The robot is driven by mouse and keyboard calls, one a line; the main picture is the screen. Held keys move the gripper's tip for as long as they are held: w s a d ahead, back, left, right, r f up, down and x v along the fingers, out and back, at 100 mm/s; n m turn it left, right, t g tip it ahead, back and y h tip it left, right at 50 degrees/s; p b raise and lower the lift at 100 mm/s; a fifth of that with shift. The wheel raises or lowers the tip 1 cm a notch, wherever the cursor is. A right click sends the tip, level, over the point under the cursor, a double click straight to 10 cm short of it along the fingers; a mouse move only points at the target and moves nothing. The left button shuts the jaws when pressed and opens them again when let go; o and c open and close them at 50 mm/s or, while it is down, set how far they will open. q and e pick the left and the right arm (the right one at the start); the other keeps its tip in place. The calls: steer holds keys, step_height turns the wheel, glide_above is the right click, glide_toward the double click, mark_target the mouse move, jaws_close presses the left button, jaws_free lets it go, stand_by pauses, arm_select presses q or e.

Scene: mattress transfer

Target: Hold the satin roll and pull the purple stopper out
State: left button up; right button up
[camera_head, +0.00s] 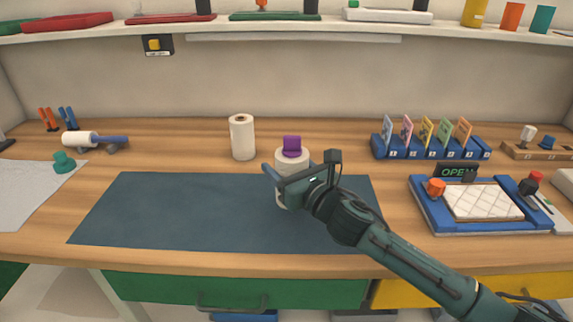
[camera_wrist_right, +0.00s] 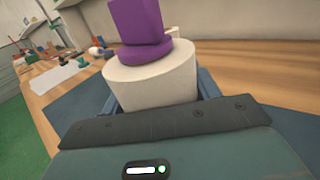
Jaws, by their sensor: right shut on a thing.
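The satin roll (camera_head: 283,199) stands upright on the dark blue mat (camera_head: 150,210), a white cylinder partly hidden by my right gripper. The purple stopper (camera_head: 292,146) sits in its top. In the right wrist view the stopper (camera_wrist_right: 137,22) rises from the top of the white roll (camera_wrist_right: 150,80), its upper end cut off by the frame. My right gripper (camera_head: 287,178) reaches in from the right and is shut around the roll below the stopper. My left gripper is not in view.
Another white roll (camera_head: 242,137) stands behind the mat, left of the held one. A blue card rack (camera_head: 430,150) and a blue press-like tray (camera_head: 425,213) stand to the right. A roller (camera_head: 85,141) and a green stamp (camera_head: 63,162) lie left. The mat's left half is clear.

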steer(key=shift+f+b, duration=0.85)
steer(key=shift+f, duration=0.4)
steer(key=shift+f+b, duration=0.4)
steer(key=shift+f, duration=0.2)
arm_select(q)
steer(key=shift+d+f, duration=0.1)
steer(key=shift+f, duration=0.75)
arm_select(e)
steer(key=shift+f, duration=0.25)
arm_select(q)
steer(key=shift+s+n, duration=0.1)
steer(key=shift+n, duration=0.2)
